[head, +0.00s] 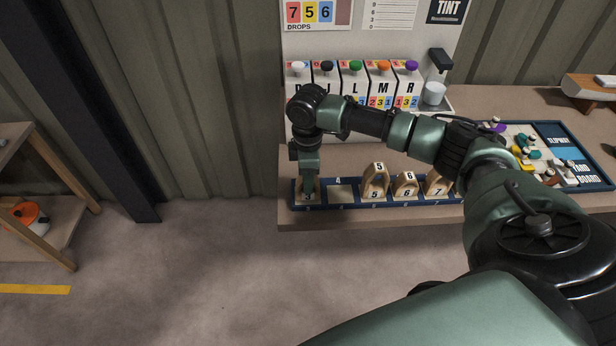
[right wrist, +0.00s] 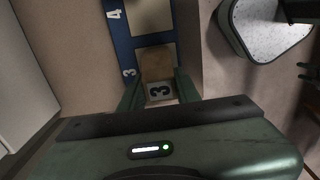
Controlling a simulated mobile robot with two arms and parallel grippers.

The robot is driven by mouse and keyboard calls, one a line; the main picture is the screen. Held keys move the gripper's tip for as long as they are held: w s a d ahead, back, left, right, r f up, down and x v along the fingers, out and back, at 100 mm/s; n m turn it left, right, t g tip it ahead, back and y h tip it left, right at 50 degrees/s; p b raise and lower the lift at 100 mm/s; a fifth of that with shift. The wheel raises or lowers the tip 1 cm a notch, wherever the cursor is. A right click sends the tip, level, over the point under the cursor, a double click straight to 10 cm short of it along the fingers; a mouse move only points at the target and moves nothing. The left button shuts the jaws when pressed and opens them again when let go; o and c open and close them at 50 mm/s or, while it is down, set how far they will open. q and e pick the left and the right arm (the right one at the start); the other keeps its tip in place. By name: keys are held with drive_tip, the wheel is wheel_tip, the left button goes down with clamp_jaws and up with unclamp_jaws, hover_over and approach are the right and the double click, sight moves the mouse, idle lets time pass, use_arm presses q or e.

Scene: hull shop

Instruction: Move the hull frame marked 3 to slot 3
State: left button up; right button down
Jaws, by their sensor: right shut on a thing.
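My right gripper (head: 307,182) is at the left end of the blue rack (head: 343,205), shut on the hull frame marked 3 (right wrist: 158,66). In the right wrist view the wooden frame and its white label 3 lie between the two fingers of my gripper (right wrist: 160,92). The frame is at the rack position whose blue edge reads 3. In the head view only a little of the frame (head: 308,197) shows below the fingers. I cannot tell whether its foot is fully seated.
The slot marked 4 (head: 340,195) is empty. Wooden frames marked 5 (head: 375,183), 6 (head: 405,187) and 7 (head: 434,186) stand to its right. A tint dispenser (head: 352,95) stands behind the rack. A yard board (head: 560,150) with small pieces lies at right.

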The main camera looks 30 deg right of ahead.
drive_tip(key=shift+f, duration=0.1)
drive_tip(key=c, duration=1)
unclamp_jaws()
wheel_tip(320, 180, up, 12)
drive_tip(key=shift+r+b, duration=0.15)
drive_tip(key=shift+b, duration=0.75)
